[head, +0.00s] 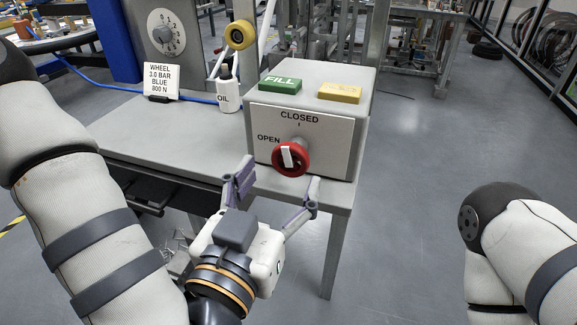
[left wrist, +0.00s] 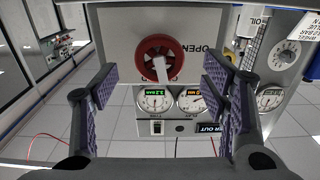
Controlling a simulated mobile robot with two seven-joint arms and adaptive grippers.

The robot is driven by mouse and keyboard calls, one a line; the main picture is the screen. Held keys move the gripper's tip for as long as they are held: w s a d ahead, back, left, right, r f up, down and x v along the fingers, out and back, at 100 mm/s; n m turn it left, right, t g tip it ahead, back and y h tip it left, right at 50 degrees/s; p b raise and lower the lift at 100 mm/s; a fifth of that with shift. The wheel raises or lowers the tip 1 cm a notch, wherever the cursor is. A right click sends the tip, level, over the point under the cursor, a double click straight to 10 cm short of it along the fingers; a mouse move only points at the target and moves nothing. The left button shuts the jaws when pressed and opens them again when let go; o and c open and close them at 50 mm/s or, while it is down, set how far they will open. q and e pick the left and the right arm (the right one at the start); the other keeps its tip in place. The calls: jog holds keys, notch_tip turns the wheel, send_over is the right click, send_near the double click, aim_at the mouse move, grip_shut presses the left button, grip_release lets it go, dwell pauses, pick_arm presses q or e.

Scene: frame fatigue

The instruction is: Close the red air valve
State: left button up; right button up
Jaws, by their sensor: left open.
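The red air valve (head: 291,158) is a round red knob with a white bar, on the front of a grey box (head: 345,90). The bar stands close to upright, its top leaning slightly left in the head view. "CLOSED" is printed above the knob and "OPEN" to its upper left. My left gripper (head: 275,186) is open and empty, just in front of and below the knob in the head view. In the left wrist view the valve (left wrist: 149,61) shows beyond the gap between the open fingers (left wrist: 160,86), apparently untouched. My right gripper is out of view.
The box has a green FILL button (head: 280,85) and a yellow button (head: 339,92) on top. An oil bottle (head: 228,92) and a sign (head: 160,80) stand left on the grey bench (head: 150,130). Gauges (left wrist: 154,99) show in the left wrist view. Floor right of the bench is clear.

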aim_at(289, 163)
pick_arm(q)
jog(key=x, duration=0.5)
jog(key=shift+s+r, duration=0.1)
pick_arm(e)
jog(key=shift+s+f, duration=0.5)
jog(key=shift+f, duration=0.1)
pick_arm(q)
jog(key=shift+c, duration=0.4)
jog(key=c, duration=1.1)
jog(key=shift+o, duration=0.2)
jog(key=shift+s+d+r+m+p, duration=0.1)
jog(key=shift+r+m+p, duration=0.35)
jog(key=shift+m+p, duration=0.65)
jog(key=shift+f, duration=0.4)
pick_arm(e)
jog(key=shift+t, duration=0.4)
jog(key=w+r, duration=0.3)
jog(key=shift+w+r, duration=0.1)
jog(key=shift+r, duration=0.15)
pick_arm(q)
jog(key=o, duration=1.1)
